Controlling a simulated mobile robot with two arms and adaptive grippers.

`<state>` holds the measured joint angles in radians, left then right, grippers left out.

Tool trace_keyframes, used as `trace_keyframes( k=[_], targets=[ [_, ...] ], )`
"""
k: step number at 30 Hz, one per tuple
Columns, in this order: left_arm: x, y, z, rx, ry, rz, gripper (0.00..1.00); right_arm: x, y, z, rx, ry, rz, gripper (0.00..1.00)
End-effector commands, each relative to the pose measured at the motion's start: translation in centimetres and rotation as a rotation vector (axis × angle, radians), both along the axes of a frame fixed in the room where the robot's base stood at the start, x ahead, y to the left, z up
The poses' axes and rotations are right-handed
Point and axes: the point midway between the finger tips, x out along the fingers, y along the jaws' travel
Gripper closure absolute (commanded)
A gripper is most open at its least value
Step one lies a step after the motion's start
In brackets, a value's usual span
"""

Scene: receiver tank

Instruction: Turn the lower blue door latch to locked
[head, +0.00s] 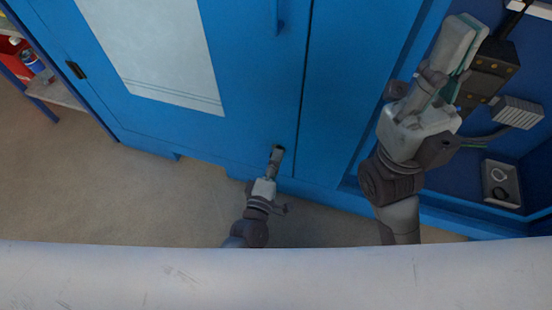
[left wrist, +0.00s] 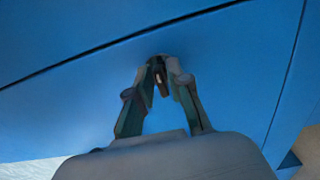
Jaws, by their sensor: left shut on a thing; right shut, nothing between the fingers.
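The blue cabinet door (head: 260,90) is closed, with a white panel on it. My left gripper (head: 278,150) is at the door's lower edge, near the seam at its right side. In the left wrist view its fingers (left wrist: 162,66) are shut on a small dark latch (left wrist: 161,79) against the blue surface. The fingers cover most of the latch, so I cannot tell its angle. My right gripper (head: 470,32) is shut and empty, raised in front of the open bay at the right.
A blue handle (head: 277,14) is higher on the door. The open bay holds a dark box (head: 490,68), a grey ribbed block (head: 517,112) and a small tray (head: 501,184). A shelf with cans (head: 32,61) stands at the far left. A pale surface (head: 270,275) crosses the bottom.

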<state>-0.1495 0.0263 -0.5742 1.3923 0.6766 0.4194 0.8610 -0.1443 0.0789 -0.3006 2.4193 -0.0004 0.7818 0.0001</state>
Motion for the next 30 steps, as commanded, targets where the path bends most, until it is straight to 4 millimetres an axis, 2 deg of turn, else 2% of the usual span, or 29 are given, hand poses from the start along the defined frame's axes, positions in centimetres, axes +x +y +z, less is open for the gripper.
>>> trace_keyframes(
  k=[2, 3, 6, 17, 20, 30],
  targets=[
    [0.0, 0.0, -0.1, 0.002, 0.002, -0.001, 1.00, 0.0, 0.0, 0.0, 0.000, 0.000, 0.000, 1.00],
    [0.0, 0.0, -0.1, 0.001, 0.002, -0.001, 0.78, 0.0, 0.0, 0.0, 0.000, 0.000, 0.000, 1.00],
    [0.0, 0.0, -0.1, 0.001, 0.002, -0.001, 0.66, 0.0, 0.0, 0.0, 0.000, 0.000, 0.000, 1.00],
    [-0.6, 0.2, -0.1, 0.001, 0.002, -0.001, 0.66, 0.0, 0.0, 0.0, -0.004, -0.002, -0.001, 1.00],
    [-1.8, 0.6, -0.2, 0.001, 0.004, -0.001, 0.66, 0.0, 0.0, 0.0, -0.003, -0.002, -0.001, 1.00],
    [-8.6, 2.8, -0.1, 0.001, 0.004, -0.002, 0.66, 0.0, 0.0, 0.0, -0.002, -0.001, 0.000, 1.00]
  ],
)
